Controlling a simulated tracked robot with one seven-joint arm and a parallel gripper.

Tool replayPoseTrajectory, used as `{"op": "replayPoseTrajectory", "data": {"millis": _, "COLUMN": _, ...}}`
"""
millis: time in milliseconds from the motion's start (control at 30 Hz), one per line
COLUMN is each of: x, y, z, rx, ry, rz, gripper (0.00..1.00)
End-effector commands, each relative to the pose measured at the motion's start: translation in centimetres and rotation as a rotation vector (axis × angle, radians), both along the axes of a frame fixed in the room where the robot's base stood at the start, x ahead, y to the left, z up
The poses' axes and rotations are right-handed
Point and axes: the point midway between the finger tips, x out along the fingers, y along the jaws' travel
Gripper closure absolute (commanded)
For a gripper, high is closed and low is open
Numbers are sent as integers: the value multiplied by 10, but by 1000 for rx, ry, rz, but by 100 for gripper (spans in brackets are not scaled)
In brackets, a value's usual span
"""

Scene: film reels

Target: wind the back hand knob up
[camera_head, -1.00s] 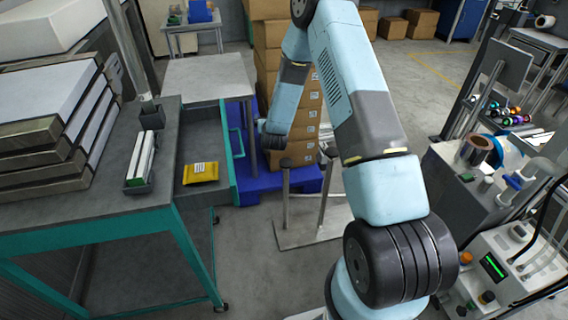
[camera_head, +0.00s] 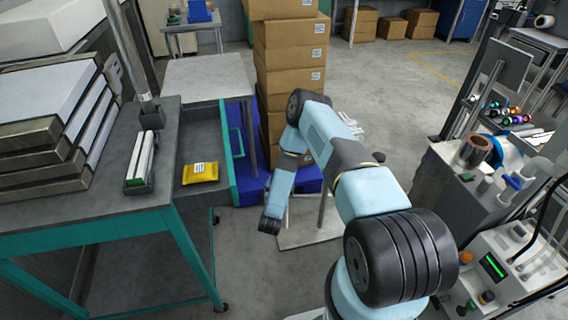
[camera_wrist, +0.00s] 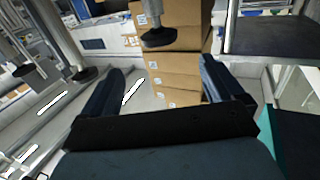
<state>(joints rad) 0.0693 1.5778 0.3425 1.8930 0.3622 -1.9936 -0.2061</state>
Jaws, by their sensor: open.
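My gripper (camera_wrist: 163,67) is open in the wrist view, its two dark fingers apart with nothing between them. A dark, round, knob-like piece on a short post (camera_wrist: 158,38) shows just beyond the fingertips, in front of the boxes, apart from both fingers. Another dark disc on a rod (camera_wrist: 86,74) is left of the left finger. I cannot tell which is the back hand knob. In the head view, the stand's base plate (camera_head: 300,238) lies on the floor behind my arm; my arm covers the tops of its posts. The fingers are not clear there.
A teal-framed bench (camera_head: 95,225) with an open drawer is at left. A machine (camera_head: 500,255) with knobs is at right. Bare floor lies in front of the bench.

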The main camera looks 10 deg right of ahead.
Motion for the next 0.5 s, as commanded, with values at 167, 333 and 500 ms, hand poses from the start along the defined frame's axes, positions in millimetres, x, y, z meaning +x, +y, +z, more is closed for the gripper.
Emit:
{"op": "replayPoseTrajectory", "data": {"millis": 167, "x": 4, "y": -3, "z": -2, "rx": -2, "ry": -2, "rz": -5, "gripper": 6}}
{"op": "replayPoseTrajectory", "data": {"millis": 333, "x": 20, "y": -11, "z": -2, "rx": 0, "ry": -3, "rz": -6, "gripper": 6}}
{"op": "replayPoseTrajectory", "data": {"millis": 500, "x": 46, "y": -22, "z": -1, "rx": -3, "ry": -5, "rz": -5, "gripper": 6}}
